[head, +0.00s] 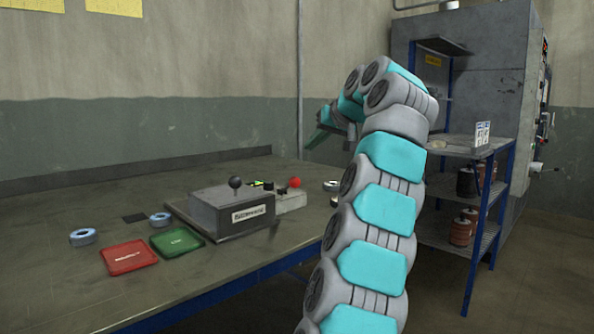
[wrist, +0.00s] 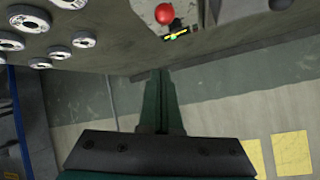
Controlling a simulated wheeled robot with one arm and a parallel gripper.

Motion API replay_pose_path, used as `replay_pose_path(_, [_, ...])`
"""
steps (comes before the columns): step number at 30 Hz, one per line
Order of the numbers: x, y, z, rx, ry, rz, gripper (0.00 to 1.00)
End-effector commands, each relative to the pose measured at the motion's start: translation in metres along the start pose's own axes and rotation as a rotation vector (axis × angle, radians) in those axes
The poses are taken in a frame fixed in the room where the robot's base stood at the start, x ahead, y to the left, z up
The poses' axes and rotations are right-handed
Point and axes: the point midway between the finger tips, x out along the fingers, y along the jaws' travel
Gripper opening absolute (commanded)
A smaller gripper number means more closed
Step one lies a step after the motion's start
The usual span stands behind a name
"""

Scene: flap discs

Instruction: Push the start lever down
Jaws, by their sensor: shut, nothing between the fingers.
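A dark grey box with a label plate (head: 249,214) stands on the bench and carries a lever with a black ball knob (head: 235,183), which sticks up. Behind it to the right is a lighter grey unit (head: 290,201) with a red ball knob (head: 295,183) and a small yellow-green display. The red knob also shows at the top of the wrist view (wrist: 164,14), with the display (wrist: 175,33) below it. The labels are too small to tell which is the start lever. My gripper (wrist: 158,75) is shut and empty, apart from both knobs, raised above the bench's far side.
The bench (head: 60,290) holds a red pad (head: 129,257), a green pad (head: 177,241) and ring-shaped discs (head: 83,237). Several discs (wrist: 30,22) show in the wrist view. A blue-framed shelf (head: 471,185) and a large grey cabinet (head: 480,75) stand at the right.

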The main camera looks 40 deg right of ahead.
Motion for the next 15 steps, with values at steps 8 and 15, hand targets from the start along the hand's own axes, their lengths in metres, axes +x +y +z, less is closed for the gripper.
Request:
replay_pose_path(8, [0.022,-0.001,0.002,0.000,-0.007,-0.003,0.00])
replay_pose_path(15, [0.065,-0.001,0.001,0.000,-0.005,-0.001,0.00])
